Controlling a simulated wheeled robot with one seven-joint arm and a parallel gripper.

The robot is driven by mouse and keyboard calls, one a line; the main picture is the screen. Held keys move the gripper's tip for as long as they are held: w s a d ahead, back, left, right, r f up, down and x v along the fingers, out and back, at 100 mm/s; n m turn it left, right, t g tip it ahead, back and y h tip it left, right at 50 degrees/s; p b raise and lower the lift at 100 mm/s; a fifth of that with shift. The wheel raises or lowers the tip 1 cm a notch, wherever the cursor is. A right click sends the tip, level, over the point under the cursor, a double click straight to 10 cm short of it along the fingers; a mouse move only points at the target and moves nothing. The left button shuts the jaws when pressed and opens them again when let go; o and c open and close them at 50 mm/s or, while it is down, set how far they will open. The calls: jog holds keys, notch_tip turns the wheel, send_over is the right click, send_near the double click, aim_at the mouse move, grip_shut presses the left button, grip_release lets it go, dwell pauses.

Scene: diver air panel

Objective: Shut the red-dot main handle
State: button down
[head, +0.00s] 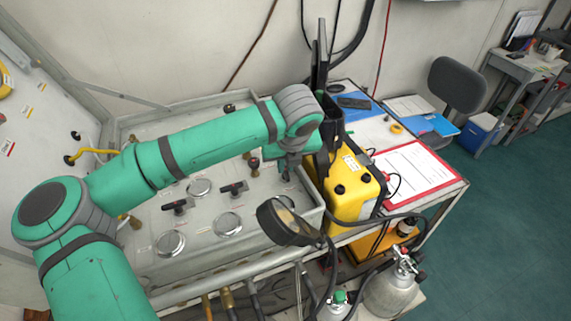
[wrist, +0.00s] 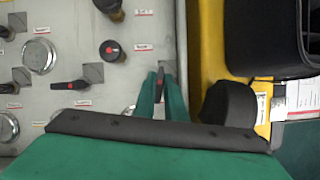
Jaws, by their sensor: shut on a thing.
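The red-dot main handle (wrist: 160,84) is a narrow dark handle on the grey panel, seen end-on in the wrist view with a small red mark near its far end. My gripper (wrist: 161,97) has its green fingers on either side of it and is shut on it. In the head view my gripper (head: 287,171) reaches down to the right end of the panel. My arm and fingers mostly hide the handle there, so I cannot tell its exact angle.
A black T-handle with a red dot (wrist: 70,85) and a round black knob (wrist: 113,49) sit left of my fingers. A yellow case (head: 352,192) stands close on the right. A round black gauge (head: 288,222) is at the panel's front edge.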

jog(key=m+h, duration=0.1)
jog(key=m, duration=0.3)
jog(key=shift+a+h, duration=0.2)
jog(key=shift+h, duration=0.2)
jog(key=m, duration=0.2)
jog(key=m+h, duration=0.1)
jog(key=m, duration=0.1)
jog(key=shift+a+m+h, duration=0.1)
jog(key=shift+m+h, duration=0.2)
jog(key=shift+m, duration=0.1)
jog(key=m+g+h, duration=0.1)
jog(key=m, duration=0.2)
jog(key=shift+w+m, duration=0.1)
jog(key=shift+m, duration=0.2)
jog(key=shift+w+m+g+h, duration=0.1)
jog(key=shift+m+g+h, duration=0.5)
jog(key=shift+m, duration=1.1)
jog(key=shift+g, duration=0.3)
jog(key=c, duration=2.1)
grip_release()
jog(key=shift+a+r, duration=0.1)
